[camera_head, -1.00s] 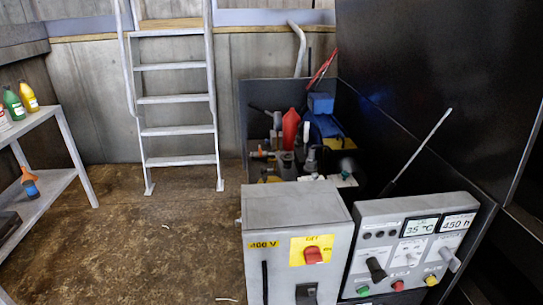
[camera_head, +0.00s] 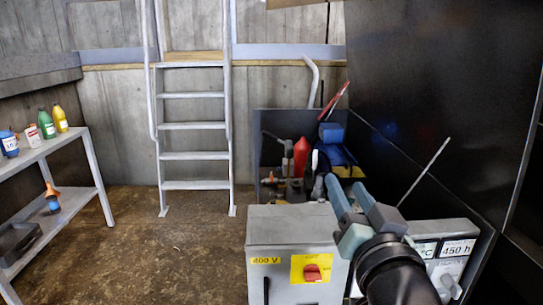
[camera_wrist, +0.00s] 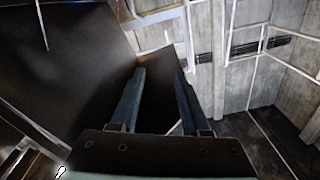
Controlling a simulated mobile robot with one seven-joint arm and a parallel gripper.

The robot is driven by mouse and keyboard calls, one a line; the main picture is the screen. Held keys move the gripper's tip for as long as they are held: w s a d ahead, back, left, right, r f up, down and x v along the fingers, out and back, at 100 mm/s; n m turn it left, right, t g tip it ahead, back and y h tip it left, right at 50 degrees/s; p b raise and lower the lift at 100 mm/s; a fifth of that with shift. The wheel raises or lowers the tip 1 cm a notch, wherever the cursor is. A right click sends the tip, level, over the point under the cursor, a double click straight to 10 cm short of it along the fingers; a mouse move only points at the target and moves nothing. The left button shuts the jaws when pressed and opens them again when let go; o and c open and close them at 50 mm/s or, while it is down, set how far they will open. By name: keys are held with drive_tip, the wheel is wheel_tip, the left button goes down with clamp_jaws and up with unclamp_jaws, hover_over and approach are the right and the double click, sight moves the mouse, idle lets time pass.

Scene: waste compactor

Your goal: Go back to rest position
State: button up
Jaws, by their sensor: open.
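My gripper (camera_head: 350,192) shows in the head view at the lower right, reaching up from the bottom edge. Its two blue-grey fingers are apart and nothing is between them. It is in front of the control panel (camera_head: 455,250) and hides much of it. In the wrist view my gripper (camera_wrist: 158,80) has both fingers spread and empty, pointing toward a dark panel and the concrete wall.
A grey 400 V box (camera_head: 288,228) with a red switch stands left of my gripper. Behind is a dark bin (camera_head: 268,125) full of scrap. A ladder (camera_head: 193,127) leans at the back wall. A shelf (camera_head: 85,150) with bottles stands left. The brown floor (camera_head: 150,240) between is clear.

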drive_tip(key=s+a+r+n+t, duration=0.1)
drive_tip(key=s+a+r+t, duration=0.25)
drive_tip(key=s+r, duration=0.35)
drive_tip(key=s+a+r+n+t+h, duration=0.1)
drive_tip(key=s+a+r+t, duration=0.3)
drive_tip(key=r, duration=0.6)
drive_tip(key=s+a+r+n+t, duration=0.2)
drive_tip(key=s+a+r, duration=0.35)
drive_tip(key=r, duration=0.25)
wheel_tip(320, 180, up, 22)
drive_tip(key=d+p, duration=0.1)
drive_tip(key=p, duration=2.2)
drive_tip(key=shift+w+d+f+m+g, duration=0.25)
drive_tip(key=shift+w+m+g, duration=0.1)
drive_tip(key=shift+g, duration=0.1)
